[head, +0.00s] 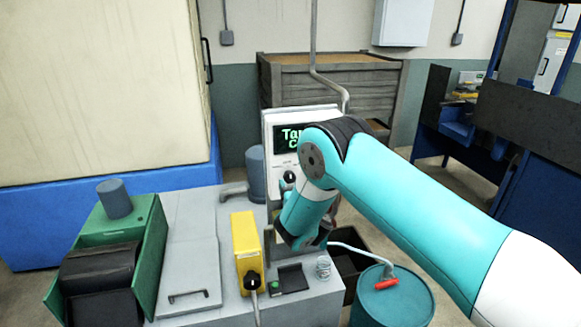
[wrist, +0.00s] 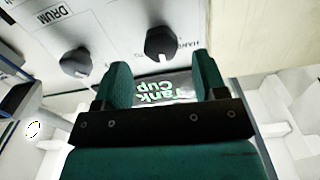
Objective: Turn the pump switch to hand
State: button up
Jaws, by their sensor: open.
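The control panel (head: 268,130) stands upright on the grey machine top in the head view, with a dark screen (head: 290,138) of green letters. In the wrist view a dark knob (wrist: 162,44) with a white pointer mark sits beside lettering that starts "HAN". A second dark knob (wrist: 75,62) is to its left, near the word "DRUM". Which one is the pump switch I cannot read. My gripper (wrist: 160,66) is open, its two green fingers apart and empty, pointing at the panel near the first knob. In the head view my arm hides the lower panel.
A yellow box (head: 246,250) with a black knob stands on the machine top. A green unit (head: 120,235) is at left, a blue-green drum (head: 392,305) with a red handle at front right. A wooden crate (head: 330,80) stands behind the panel.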

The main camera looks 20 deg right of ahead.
aim_at(291, 179)
jog(key=shift+w+p, duration=0.9)
jog(key=shift+w, duration=1.25)
jog(key=c, duration=0.9)
